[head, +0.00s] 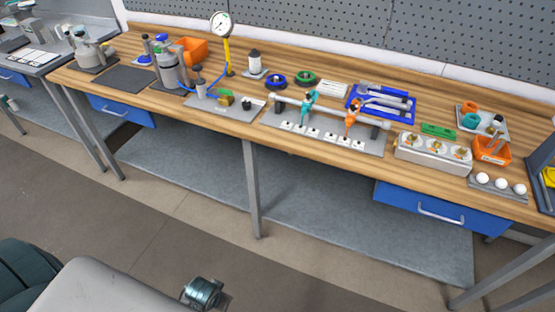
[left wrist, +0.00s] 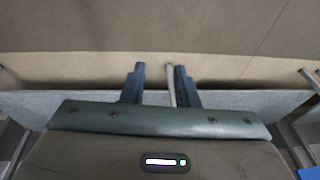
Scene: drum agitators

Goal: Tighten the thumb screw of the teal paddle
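The teal paddle (head: 308,103) sits on a pale horizontal shaft (head: 335,113) above a grey base plate (head: 272,119) on the wooden bench. Its thumb screw is too small to make out. An orange paddle (head: 351,118) sits on the same shaft to the right of it. In the left wrist view, my left gripper (left wrist: 155,83) has its two fingers apart with nothing between them, pointing at the floor and the bench's lower shelf, far from the paddle. My left gripper is not identifiable in the head view. My right gripper is not in view.
The wooden bench (head: 140,60) carries a gauge (head: 221,24) on a yellow stem, a blue tool tray (head: 352,101), a block with brass fittings (head: 433,150), and an orange bin (head: 491,149). Small white labelled blocks line the base plate's front. Floor (head: 180,215) before the bench is clear.

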